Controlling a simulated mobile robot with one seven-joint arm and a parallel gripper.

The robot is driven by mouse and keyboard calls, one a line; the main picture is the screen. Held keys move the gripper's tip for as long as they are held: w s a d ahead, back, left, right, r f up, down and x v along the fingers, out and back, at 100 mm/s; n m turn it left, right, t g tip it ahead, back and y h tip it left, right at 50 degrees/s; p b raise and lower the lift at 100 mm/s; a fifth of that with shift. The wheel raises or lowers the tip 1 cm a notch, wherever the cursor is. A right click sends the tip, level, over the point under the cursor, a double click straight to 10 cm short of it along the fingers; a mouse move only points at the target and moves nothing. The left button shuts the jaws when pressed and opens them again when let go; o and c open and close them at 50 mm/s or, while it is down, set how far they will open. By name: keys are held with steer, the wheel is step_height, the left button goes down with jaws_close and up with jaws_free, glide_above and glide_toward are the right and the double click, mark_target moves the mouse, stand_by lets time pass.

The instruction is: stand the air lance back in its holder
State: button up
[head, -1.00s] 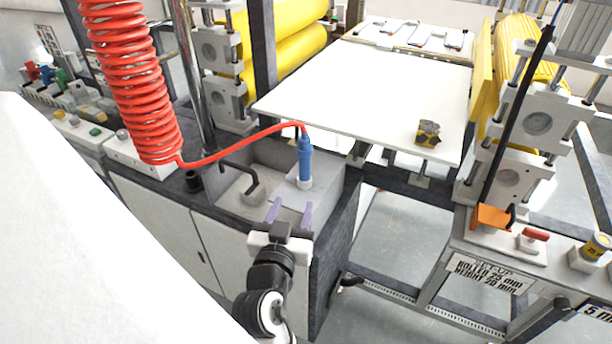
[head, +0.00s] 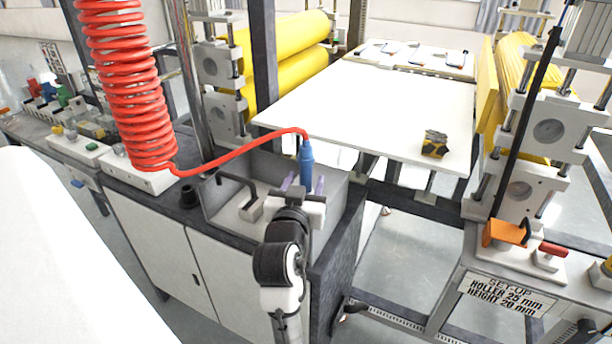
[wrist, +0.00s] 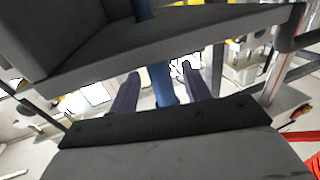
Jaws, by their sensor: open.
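The air lance (head: 306,160) has a blue body and stands about upright over the grey tray, with a red hose leaving its top. My gripper (head: 304,184) is open in front of it, with purple fingers pointing towards it. In the head view one finger shows left of the lance and one right. In the wrist view the blue lance (wrist: 161,84) shows between the open fingers, and I cannot tell whether they touch it. The lance's lower end is hidden behind my gripper in the head view. I cannot make out the holder apart from the tray fittings.
The grey tray (head: 228,212) has raised walls, and a black bent handle (head: 236,180) stands at its left. The red coiled hose (head: 128,90) hangs at left. A white table (head: 375,110) with a yellow-black block (head: 434,144) lies behind. Open floor shows to the right.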

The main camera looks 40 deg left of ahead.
mark_target(304, 154)
steer(key=shift+x, duration=0.9)
jaws_close()
steer(key=shift+r, duration=0.15)
steer(key=shift+r+p, duration=2.95)
steer(key=shift+r, duration=0.55)
